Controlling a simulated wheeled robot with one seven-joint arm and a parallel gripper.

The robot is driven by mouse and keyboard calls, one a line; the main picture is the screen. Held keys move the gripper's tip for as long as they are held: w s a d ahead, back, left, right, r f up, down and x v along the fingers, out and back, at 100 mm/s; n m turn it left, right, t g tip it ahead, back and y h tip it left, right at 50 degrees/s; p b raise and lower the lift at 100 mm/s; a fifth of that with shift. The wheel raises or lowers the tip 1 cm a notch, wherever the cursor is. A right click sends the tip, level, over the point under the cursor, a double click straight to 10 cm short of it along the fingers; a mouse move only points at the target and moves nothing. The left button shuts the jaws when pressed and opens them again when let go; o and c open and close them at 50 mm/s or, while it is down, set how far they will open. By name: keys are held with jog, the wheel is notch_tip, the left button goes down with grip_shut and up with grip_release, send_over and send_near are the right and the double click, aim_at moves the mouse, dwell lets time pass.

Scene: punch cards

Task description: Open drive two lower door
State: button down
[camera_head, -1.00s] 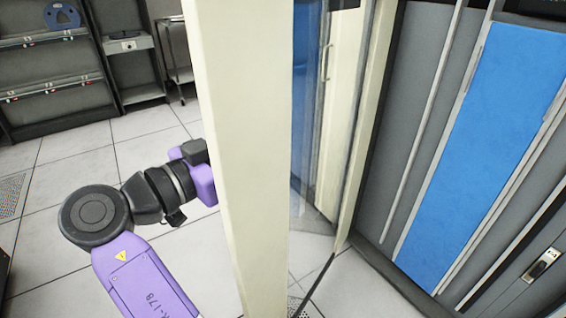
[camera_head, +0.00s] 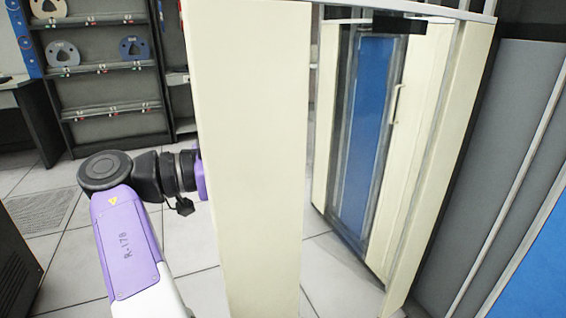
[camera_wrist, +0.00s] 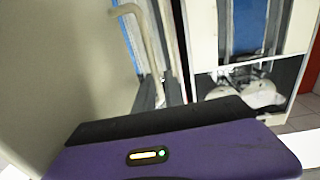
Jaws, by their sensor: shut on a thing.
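A tall cream door (camera_head: 248,150) stands swung out from the cabinet at the centre of the head view. My purple-and-black arm reaches behind its left edge, so the door hides my gripper and the held handle there. In the wrist view, a cream bar handle (camera_wrist: 146,38) curves out from the door's pale face (camera_wrist: 60,65). My gripper's grey fingers (camera_wrist: 160,92) are shut around its lower end, above the purple gripper body. Their exact contact is blurred.
Grey and blue cabinet panels (camera_head: 535,260) stand at the right. A glassy surface (camera_head: 365,130) beside the door shows a blue panel and a handle; whether it is reflected is unclear. A rack with reels (camera_head: 100,60) stands at the back left. Tiled floor (camera_head: 70,270) is clear at left.

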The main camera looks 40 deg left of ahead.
jog(key=shift+w+a+f, duration=0.1)
jog(key=shift+w+f, duration=0.05)
jog(key=shift+w, duration=0.15)
jog(key=c, duration=1.5)
grip_release()
jog(key=shift+c, duration=0.2)
jog(key=shift+s, duration=0.15)
jog(key=p+v, duration=0.1)
jog(key=v, duration=0.6)
jog(key=shift+s+a, duration=0.2)
jog(key=shift+s, duration=0.05)
jog(key=shift+w, duration=0.15)
